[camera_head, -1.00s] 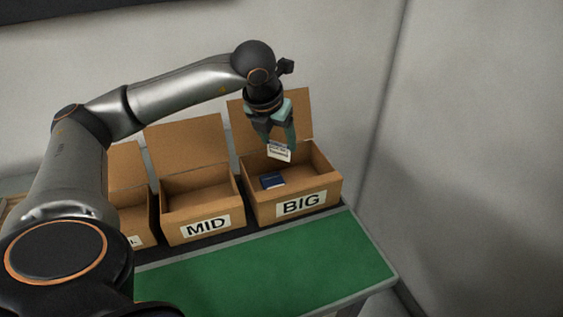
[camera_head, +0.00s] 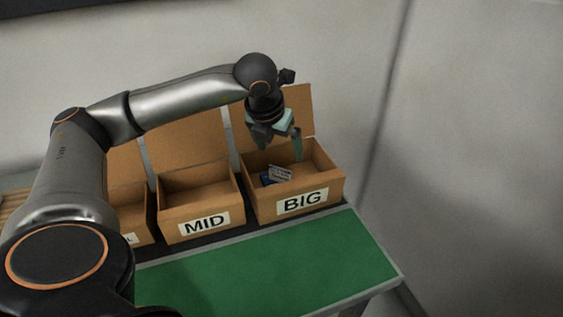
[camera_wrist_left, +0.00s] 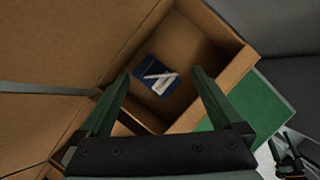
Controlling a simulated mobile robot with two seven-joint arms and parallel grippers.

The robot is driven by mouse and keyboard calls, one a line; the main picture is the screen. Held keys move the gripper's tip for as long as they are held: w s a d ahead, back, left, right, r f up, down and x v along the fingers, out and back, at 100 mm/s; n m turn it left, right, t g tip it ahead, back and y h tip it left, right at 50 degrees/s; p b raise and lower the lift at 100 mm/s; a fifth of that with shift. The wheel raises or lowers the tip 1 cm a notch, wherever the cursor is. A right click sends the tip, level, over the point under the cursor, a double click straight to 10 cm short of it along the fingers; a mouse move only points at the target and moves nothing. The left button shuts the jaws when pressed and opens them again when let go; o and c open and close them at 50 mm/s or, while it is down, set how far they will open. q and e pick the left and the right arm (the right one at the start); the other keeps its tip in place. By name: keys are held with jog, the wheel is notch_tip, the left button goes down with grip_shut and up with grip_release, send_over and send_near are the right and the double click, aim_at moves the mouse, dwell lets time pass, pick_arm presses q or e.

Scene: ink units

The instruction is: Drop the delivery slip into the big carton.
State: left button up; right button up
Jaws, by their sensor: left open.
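The delivery slip (camera_head: 280,172), a small pale card with dark print, is inside the big carton (camera_head: 325,190), the open brown box labelled BIG. It lies over a dark blue item (camera_head: 266,178) and looks tilted; I cannot tell whether it is fully at rest. In the left wrist view the slip (camera_wrist_left: 160,81) shows pale against the blue item (camera_wrist_left: 150,70). My left gripper (camera_head: 280,148) is open and empty at the carton's mouth, above the slip and apart from it.
The MID carton (camera_head: 205,222) stands open just left of the big one, with another open carton (camera_head: 135,225) further left. Raised back flaps (camera_head: 185,140) stand behind them. A green mat (camera_head: 280,265) in front is clear. A grey wall is at right.

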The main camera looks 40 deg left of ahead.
pick_arm(q)
jog(key=v, duration=1.2)
jog(key=shift+r+p, duration=0.3)
jog(key=shift+p, duration=0.15)
